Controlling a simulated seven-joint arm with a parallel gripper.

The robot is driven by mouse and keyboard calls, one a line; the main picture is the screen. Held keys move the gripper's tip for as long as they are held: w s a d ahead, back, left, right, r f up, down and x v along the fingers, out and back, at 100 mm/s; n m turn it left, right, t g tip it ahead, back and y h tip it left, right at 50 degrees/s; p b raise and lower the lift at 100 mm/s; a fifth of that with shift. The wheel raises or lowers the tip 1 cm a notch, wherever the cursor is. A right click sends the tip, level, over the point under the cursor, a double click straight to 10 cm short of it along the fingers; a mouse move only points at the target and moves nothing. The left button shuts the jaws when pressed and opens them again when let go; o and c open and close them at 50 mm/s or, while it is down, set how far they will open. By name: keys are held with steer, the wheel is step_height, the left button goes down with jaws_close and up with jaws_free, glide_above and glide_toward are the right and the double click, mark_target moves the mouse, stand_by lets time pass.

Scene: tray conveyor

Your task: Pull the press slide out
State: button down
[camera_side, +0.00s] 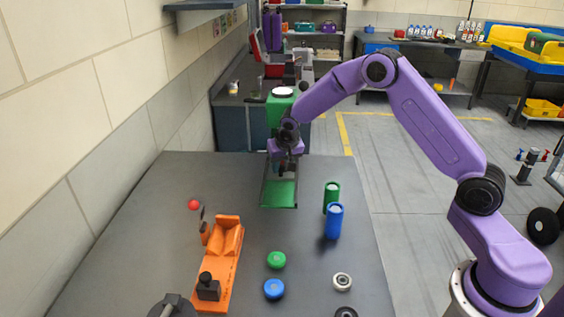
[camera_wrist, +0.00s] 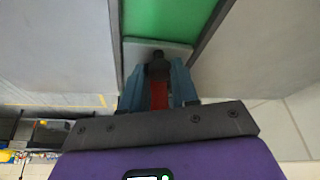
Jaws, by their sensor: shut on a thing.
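The press slide shows as a flat green plate (camera_side: 281,194) between dark rails on the table, below my gripper in the side view. In the wrist view the green plate (camera_wrist: 168,18) runs between two rails and has a pale front edge. My gripper (camera_wrist: 157,80) is at that edge, its two blue-grey fingers shut on a dark knob (camera_wrist: 157,56). A red part shows between the fingers. In the side view my gripper (camera_side: 284,168) points down over the far end of the plate. A green upright body (camera_side: 279,110) stands behind it, partly hidden by my wrist.
An orange fixture (camera_side: 222,262) stands on the table at left, with a red ball (camera_side: 194,204) beyond it. Green (camera_side: 331,194) and blue (camera_side: 334,221) cylinders stand at right. A wall borders the left.

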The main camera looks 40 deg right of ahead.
steer(key=s+a, duration=0.7)
steer(key=shift+s+a, duration=0.25)
steer(key=shift+a, duration=0.05)
steer(key=c, duration=0.9)
jaws_free()
steer(key=shift+o, duration=0.2)
steer(key=shift+r, duration=0.1)
steer(key=v, duration=1.7)
steer(key=shift+s, duration=0.2)
